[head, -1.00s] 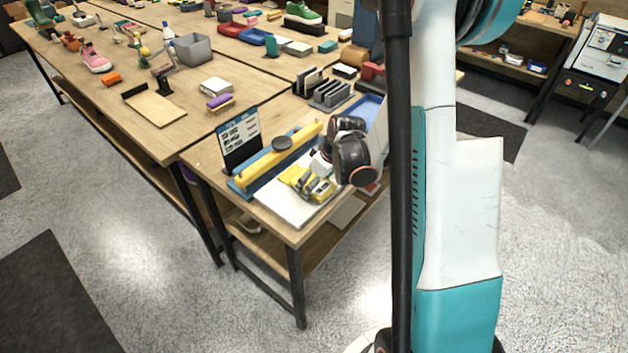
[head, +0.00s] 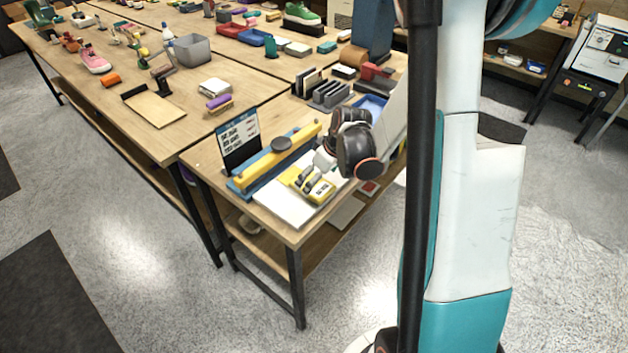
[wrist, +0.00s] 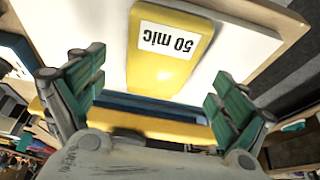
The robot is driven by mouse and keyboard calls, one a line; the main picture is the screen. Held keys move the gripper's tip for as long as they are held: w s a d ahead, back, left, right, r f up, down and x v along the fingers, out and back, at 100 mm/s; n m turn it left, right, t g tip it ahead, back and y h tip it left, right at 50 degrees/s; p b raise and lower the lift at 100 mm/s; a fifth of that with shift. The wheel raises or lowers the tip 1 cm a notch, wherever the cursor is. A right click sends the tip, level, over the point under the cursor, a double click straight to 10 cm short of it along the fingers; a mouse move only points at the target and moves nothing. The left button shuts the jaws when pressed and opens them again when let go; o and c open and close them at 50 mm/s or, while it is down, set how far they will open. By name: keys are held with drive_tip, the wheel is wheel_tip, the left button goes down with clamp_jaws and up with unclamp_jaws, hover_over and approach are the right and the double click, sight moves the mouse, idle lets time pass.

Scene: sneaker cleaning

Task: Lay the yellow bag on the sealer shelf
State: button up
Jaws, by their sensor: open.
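The yellow bag (head: 320,192), with a white label, lies on the white sealer shelf (head: 285,208) in the head view. In the wrist view the bag (wrist: 170,75) shows a "50 mic" label, and the white shelf (wrist: 235,58) is around it. The sealer (head: 280,158) has a blue base and a yellow arm, behind the shelf. My gripper (wrist: 156,78) is open, with one green-padded finger on each side of the bag and apart from it. In the head view my gripper (head: 312,177) is over the bag and hides part of it.
A sign (head: 240,138) stands left of the sealer. A grey rack (head: 328,92) and a blue tray (head: 370,106) are behind it. The table's front edge is close to the shelf. A long table with shoes and a grey bin (head: 183,48) extends at the left.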

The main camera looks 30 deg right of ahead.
drive_tip(key=v, duration=0.9)
drive_tip(key=shift+w+a, duration=0.1)
